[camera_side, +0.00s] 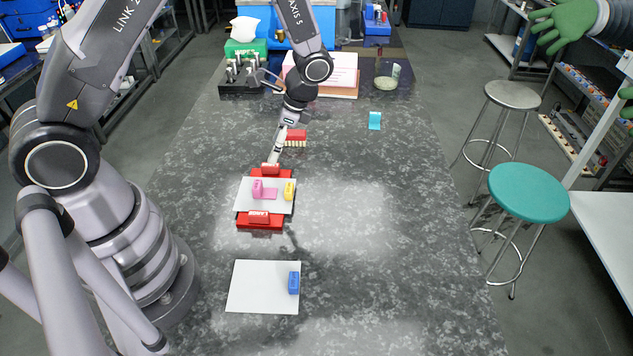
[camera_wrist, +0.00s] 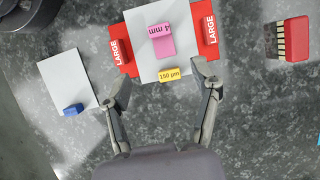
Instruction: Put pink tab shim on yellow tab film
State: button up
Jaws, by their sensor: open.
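The yellow tab film is a white sheet (camera_side: 248,206) with an upright yellow tab (camera_side: 289,191), marked 150 µm in the wrist view (camera_wrist: 170,74). It lies across a red base (camera_side: 262,225) whose two raised ends read LARGE. The pink tab shim (camera_side: 258,188), a flat pink strip with a raised marked tab, lies on the white sheet; it also shows in the wrist view (camera_wrist: 164,43). My gripper (camera_wrist: 162,80) is open and empty, its fingers spread wide on either side of the yellow tab in that view. Its height above the sheet is unclear.
Another white sheet with a blue tab (camera_side: 293,283) lies nearer the side camera. A red block with pale strips (camera_side: 296,137) stands beyond the red base. A cyan tab (camera_side: 375,120) stands at the far right. The right side of the grey table is mostly clear.

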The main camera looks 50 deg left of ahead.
jog(key=s+r+n+t+h, duration=0.1)
jog(key=s+r+n+t, duration=0.25)
jog(key=r, duration=0.85)
jog(key=s+r+n+t+h, duration=0.1)
jog(key=s+r+n+t, duration=0.3)
jog(key=r, duration=0.7)
jog(key=s+d+r+n+t+h, duration=0.1)
jog(key=s+r, duration=0.3)
jog(key=s, duration=0.6)
jog(key=shift+s+r, duration=0.25)
jog(key=shift+s, duration=0.1)
jog(key=shift+n, duration=0.25)
